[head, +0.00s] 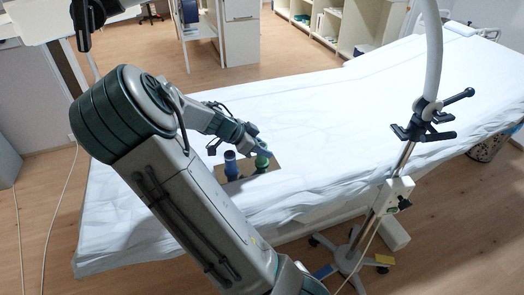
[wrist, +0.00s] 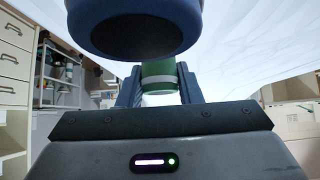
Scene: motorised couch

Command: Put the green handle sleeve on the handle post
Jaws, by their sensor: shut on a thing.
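The green handle sleeve (head: 262,161) stands at the right of a small tan board (head: 246,177) on the bed. In the wrist view, the green sleeve (wrist: 159,70) shows between the blue fingers of my gripper (wrist: 160,88), with a pale band around it. My gripper (head: 260,148) is shut on the sleeve; in the head view its fingers are small and partly hidden. The sleeve's lower end is hard to see, so I cannot tell whether it touches the board. A black clamp with bar handles (head: 424,130) sits on the stand at right; I cannot tell which part is the handle post.
A blue sleeve (head: 230,163) stands just left of the green one and looms close in the wrist view (wrist: 135,28). The white-sheeted bed (head: 330,105) is otherwise mostly clear. A grey curved tube (head: 433,50) rises above the clamp. The stand's wheeled base (head: 345,260) is on the floor.

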